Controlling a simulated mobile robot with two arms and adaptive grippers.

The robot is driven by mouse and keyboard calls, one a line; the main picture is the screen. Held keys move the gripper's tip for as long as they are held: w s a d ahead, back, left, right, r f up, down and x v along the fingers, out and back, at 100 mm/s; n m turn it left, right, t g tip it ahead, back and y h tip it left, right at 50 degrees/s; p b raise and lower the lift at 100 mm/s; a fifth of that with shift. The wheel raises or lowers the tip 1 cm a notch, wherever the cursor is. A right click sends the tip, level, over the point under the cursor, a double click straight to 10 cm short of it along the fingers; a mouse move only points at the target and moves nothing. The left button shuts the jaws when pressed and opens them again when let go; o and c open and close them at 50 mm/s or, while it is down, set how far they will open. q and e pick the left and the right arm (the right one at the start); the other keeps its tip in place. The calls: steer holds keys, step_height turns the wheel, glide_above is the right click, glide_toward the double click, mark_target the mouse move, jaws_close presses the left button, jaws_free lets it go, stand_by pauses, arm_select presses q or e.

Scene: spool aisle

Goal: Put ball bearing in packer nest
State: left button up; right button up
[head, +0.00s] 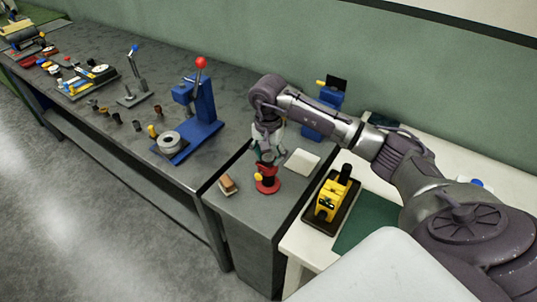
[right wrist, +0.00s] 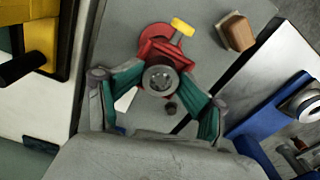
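A grey ring with a dark centre, which looks like the ball bearing (right wrist: 160,78), is between the fingertips of my right gripper (right wrist: 162,76) in the right wrist view. Both green-padded fingers reach its sides and appear to touch it. The red packer (right wrist: 152,42) with a yellow knob (right wrist: 182,27) lies directly behind the ring. In the head view my right gripper (head: 267,153) points down just above the red packer (head: 267,185), and the bearing is hidden. I cannot tell whether the bearing rests in the nest or is held slightly above it. My left gripper is not in view.
A brown-and-tan block (head: 228,185) lies left of the packer, and a pale pad (head: 302,162) right of it. A blue press (head: 202,115) with a white ring (head: 168,143) stands on the left bench. A yellow device (head: 330,202) sits in a dark tray at right.

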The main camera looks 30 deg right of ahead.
mark_target(268, 157)
steer(key=shift+f, duration=0.4)
steer(key=shift+r, duration=0.1)
steer(key=shift+r, duration=0.1)
steer(key=shift+r, duration=0.15)
steer(key=shift+r+p, duration=0.9)
steer(key=shift+p, duration=0.15)
steer(key=shift+w+d+r+b, duration=0.15)
steer(key=shift+r+b, duration=0.35)
steer(key=shift+b, duration=0.3)
step_height(268, 157, up, 10)
steer(key=b, duration=0.2)
steer(key=shift+r, duration=0.2)
